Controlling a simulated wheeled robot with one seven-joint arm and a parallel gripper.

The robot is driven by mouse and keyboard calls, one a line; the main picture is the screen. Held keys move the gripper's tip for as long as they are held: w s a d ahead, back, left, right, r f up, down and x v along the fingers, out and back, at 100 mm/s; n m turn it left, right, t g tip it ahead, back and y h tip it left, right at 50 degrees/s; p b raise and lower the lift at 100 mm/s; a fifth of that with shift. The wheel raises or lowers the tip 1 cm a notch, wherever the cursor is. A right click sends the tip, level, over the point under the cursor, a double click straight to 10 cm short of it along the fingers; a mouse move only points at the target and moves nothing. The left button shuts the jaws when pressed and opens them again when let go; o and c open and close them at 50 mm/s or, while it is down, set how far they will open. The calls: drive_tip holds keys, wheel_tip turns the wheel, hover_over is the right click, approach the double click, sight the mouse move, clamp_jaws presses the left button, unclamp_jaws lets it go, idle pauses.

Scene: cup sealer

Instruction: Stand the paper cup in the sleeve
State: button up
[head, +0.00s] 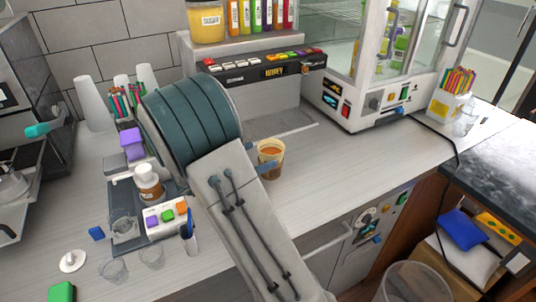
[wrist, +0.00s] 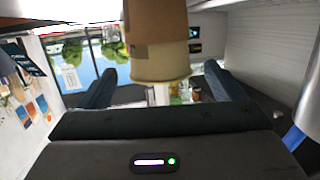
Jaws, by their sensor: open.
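The paper cup (head: 265,148) stands on the counter just right of my arm in the head view, with an orange-brown inside and a pale rim. In the wrist view, which is upside down, its pale part (wrist: 158,64) shows next to a browner band that looks like the sleeve (wrist: 157,20). The cup appears upright in that band; how deep it sits is hidden. My gripper (wrist: 160,76) is open, with a dark finger on each side of the cup in the picture and a gap on both sides. In the head view my arm hides most of the gripper.
A white machine with a coloured button panel (head: 265,68) stands behind the cup. A glass-fronted cabinet (head: 360,105) is at right. A tray (head: 127,243) with a bottle (head: 148,182) and clear cups lies left of my arm. The counter right of the cup is clear.

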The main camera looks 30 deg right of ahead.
drive_tip(key=v, duration=0.6)
drive_tip(key=shift+a, duration=0.2)
drive_tip(key=shift+s+r, duration=0.1)
